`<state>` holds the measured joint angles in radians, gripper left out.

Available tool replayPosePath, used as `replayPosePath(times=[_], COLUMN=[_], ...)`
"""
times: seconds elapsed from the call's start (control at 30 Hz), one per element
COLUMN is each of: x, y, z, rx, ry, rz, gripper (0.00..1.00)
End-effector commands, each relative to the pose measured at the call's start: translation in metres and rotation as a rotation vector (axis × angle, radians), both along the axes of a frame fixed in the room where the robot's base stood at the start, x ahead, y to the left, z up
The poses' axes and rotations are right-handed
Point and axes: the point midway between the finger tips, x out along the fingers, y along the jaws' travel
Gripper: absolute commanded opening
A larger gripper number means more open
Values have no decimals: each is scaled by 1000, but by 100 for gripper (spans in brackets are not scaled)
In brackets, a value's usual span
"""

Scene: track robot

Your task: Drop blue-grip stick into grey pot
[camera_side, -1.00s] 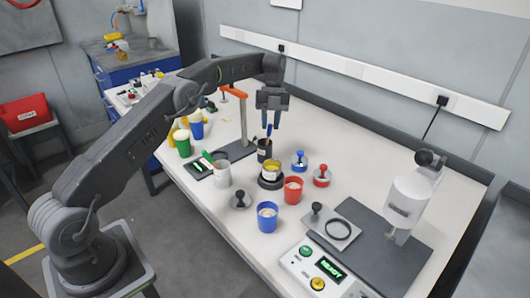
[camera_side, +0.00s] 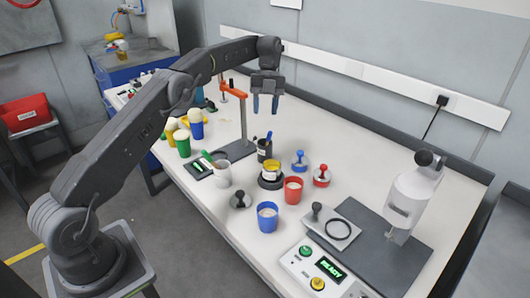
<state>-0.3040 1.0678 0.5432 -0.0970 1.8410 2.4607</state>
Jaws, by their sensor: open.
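The blue-grip stick (camera_side: 269,136) stands, slightly tilted, in a dark grey pot (camera_side: 264,150) with a pale label, near the middle of the bench. Its lower part is hidden inside the pot. My gripper (camera_side: 265,109) is open and empty above and behind the pot in the picture, with its two blue fingers pointing down. There is a clear gap between the fingertips and the top of the stick.
An orange-topped post (camera_side: 242,115) stands just left of the pot. The bench's back right is clear.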

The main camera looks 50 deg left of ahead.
Motion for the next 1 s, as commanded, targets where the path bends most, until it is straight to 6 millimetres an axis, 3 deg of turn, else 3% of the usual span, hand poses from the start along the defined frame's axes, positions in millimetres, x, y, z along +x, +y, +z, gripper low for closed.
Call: replayPosePath(times=[0.6,1.0], x=[-61,-67], y=[71,76], z=[56,61], rx=[1,2], ry=[0,1], rz=[1,1], gripper=[45,45])
